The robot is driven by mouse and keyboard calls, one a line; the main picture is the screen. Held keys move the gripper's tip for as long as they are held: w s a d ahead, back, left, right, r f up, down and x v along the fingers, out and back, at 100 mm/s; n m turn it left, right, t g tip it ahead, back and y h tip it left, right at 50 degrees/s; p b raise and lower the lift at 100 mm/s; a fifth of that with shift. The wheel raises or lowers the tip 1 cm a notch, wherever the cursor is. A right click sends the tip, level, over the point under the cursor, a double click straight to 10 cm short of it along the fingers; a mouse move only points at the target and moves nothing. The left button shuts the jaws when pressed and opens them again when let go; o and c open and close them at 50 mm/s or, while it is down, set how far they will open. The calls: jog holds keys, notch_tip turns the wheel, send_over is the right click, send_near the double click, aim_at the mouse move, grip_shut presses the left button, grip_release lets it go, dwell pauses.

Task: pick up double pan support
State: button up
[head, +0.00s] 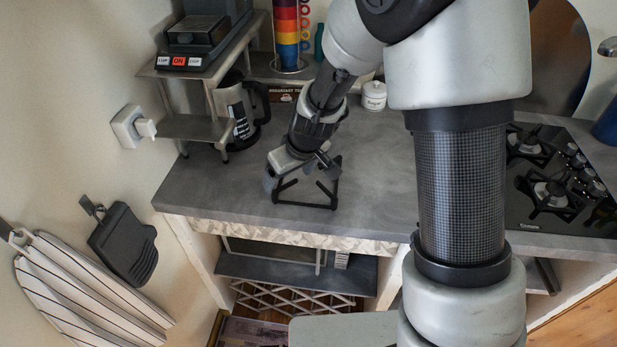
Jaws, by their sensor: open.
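The double pan support, a black metal frame with inward prongs (318,206), lies on the grey counter left of my arm. My gripper (299,174) is open and points down over the far side of the pan support. It hides part of the frame's far edge. I cannot tell whether the fingers touch the frame or straddle one of its bars.
A metal shelf (190,127) with a coffee machine (190,46) stands at the back left, a glass pot (240,112) beside it. A white jar (373,96) is behind. A gas hob (560,185) is at right. The counter around the pan support is clear.

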aim_at(285, 185)
jog(key=x, duration=0.3)
jog(key=shift+a+f, duration=0.1)
jog(key=shift+f, duration=0.1)
jog(key=shift+c, duration=0.3)
